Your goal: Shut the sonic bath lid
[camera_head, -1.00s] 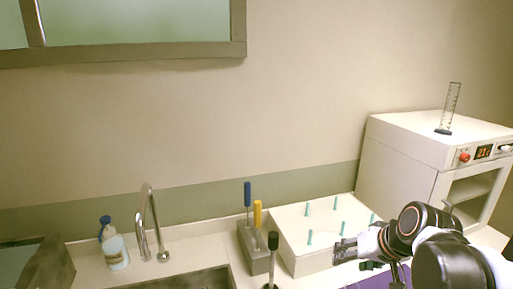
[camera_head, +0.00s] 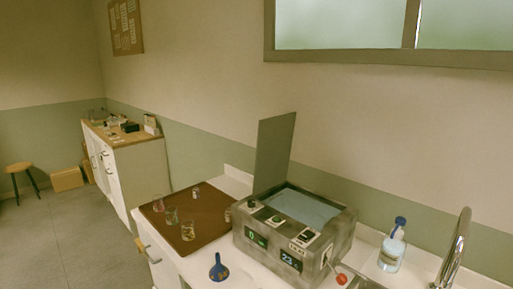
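The sonic bath (camera_head: 330,249) is a worn grey box with knobs and lit green and blue displays on its front. It stands on the white counter in the head view. Its lid (camera_head: 274,152) is a flat grey panel standing upright, open, at the left side of the bath. The basin (camera_head: 305,207) is uncovered and shows a pale blue surface. My gripper is not in this view.
A brown mat (camera_head: 186,236) with several small glass vessels lies left of the bath. A blue funnel (camera_head: 218,268) stands in front of it. A bottle with a blue cap (camera_head: 390,254) and a tap (camera_head: 452,250) are at the right. A red-tipped item (camera_head: 341,279) is close to the bath's front right.

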